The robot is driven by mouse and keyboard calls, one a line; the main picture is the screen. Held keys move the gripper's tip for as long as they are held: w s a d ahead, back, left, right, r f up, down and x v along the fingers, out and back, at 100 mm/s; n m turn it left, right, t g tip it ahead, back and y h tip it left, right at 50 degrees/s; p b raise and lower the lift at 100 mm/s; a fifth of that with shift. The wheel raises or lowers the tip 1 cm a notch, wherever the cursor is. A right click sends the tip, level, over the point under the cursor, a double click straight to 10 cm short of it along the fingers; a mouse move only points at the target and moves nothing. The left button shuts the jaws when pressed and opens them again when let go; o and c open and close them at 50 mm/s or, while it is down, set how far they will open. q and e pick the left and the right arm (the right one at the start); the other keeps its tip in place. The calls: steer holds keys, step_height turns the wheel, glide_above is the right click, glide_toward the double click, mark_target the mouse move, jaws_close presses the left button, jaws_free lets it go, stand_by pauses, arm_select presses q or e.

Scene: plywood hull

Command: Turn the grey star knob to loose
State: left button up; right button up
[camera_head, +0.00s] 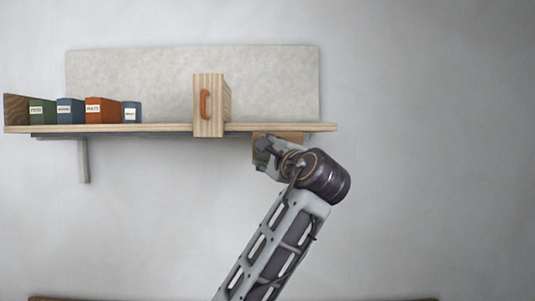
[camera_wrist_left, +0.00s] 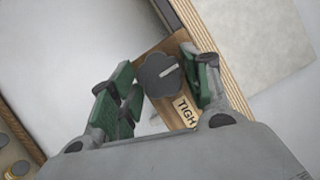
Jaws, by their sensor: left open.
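In the head view my left gripper (camera_head: 264,152) is at the plate under the shelf's right end, and the knob is hidden there. My right gripper is not in view.
The plywood shelf (camera_head: 160,128) runs just above the gripper. A wooden box with an orange handle (camera_head: 207,118) stands on it, and several labelled coloured boxes (camera_head: 98,110) stand at its left end. A bracket (camera_head: 84,160) hangs below. The wall to the right is clear.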

arm_select(q)
steer(key=v, duration=1.1)
steer(key=shift+s, duration=0.4)
steer(key=shift+w+d+f, duration=0.1)
steer(key=shift+f, duration=0.05)
